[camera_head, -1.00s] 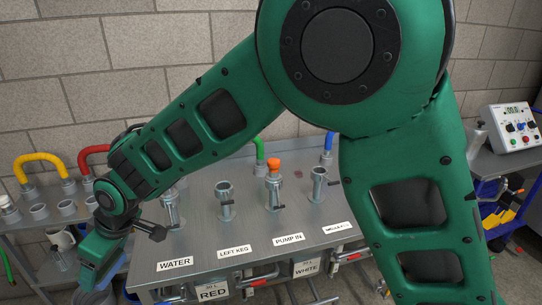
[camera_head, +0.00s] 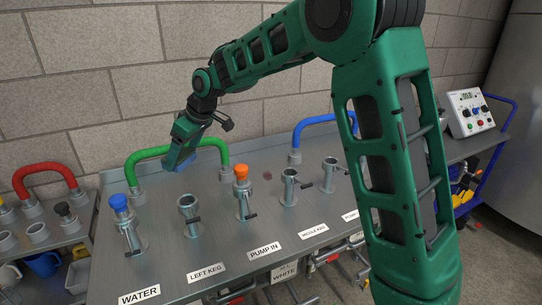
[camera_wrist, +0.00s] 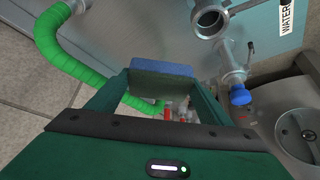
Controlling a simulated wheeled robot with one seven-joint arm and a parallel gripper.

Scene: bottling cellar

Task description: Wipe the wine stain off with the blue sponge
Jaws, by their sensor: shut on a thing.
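My gripper (camera_head: 186,145) is shut on the blue sponge (camera_wrist: 162,72), which sits between its fingers in the wrist view. In the head view the gripper hangs over the back left part of the metal table (camera_head: 200,245), near the green hose; the sponge (camera_head: 178,163) shows partly below it. The gap between sponge and table top cannot be told exactly. A small dark red stain (camera_head: 267,176) shows on the table, right of the valve with the orange cap. The gripper is left of it.
Several upright valves stand along the table, among them a blue-capped one (camera_head: 119,203) and an orange-capped one (camera_head: 241,172). A green hose (camera_head: 160,152) and a blue hose (camera_head: 310,125) arch at the back. A side shelf with a red hose (camera_head: 45,170) is at left.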

